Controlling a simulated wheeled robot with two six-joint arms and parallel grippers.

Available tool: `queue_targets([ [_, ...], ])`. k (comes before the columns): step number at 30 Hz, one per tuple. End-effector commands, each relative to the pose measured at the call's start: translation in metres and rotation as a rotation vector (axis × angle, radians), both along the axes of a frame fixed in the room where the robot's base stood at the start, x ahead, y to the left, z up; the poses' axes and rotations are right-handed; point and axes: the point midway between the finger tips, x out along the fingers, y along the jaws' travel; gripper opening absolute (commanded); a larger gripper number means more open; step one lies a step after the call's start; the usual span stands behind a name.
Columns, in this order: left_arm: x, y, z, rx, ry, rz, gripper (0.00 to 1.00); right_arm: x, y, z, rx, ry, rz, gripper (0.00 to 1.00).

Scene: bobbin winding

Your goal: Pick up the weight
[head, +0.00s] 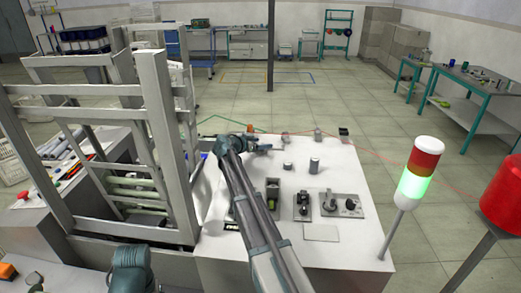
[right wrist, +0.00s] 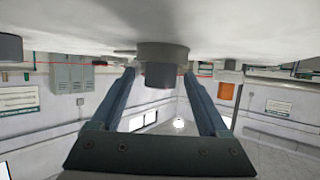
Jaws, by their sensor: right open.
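My right gripper (head: 266,147) is low over the white tabletop and points to the right in the head view. In the right wrist view, which looks upside down, its two fingers (right wrist: 163,92) are spread apart. A dark grey stepped cylinder, probably the weight (right wrist: 161,68), stands on the table between or just beyond the fingertips; I cannot tell which. No finger visibly grips it. In the head view it is too small and too close to the gripper to make out clearly. My left gripper is out of view.
Small grey cylinders (head: 314,165) (head: 288,166) stand nearby on the white table (head: 345,253), and another (head: 317,135) stands farther back. Fixtures (head: 302,206) sit toward the front. A grey metal frame (head: 165,140) rises at left. A lit signal lamp (head: 414,185) stands at right.

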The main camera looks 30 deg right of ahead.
Motion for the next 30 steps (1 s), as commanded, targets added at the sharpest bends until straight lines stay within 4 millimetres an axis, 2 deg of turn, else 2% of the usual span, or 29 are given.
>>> queue_targets([
  [2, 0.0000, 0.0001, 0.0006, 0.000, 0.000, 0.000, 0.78, -0.0003, 0.0005, 0.0007, 0.000, 0.000, 0.000, 0.78],
  [3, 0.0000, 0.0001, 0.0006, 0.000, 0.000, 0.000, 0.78, -0.0003, 0.0006, 0.0007, 0.000, 0.000, 0.000, 0.74],
  [15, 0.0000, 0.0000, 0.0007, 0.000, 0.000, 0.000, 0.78, -0.0003, 0.0008, 0.0008, -0.001, -0.001, 0.001, 0.02],
  [16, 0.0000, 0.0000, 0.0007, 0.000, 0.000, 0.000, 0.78, -0.0003, 0.0008, 0.0008, -0.001, -0.001, 0.001, 0.00],
  [30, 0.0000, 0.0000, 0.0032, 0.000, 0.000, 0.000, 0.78, -0.0003, 0.0008, 0.0034, -0.001, 0.000, 0.000, 0.00],
])
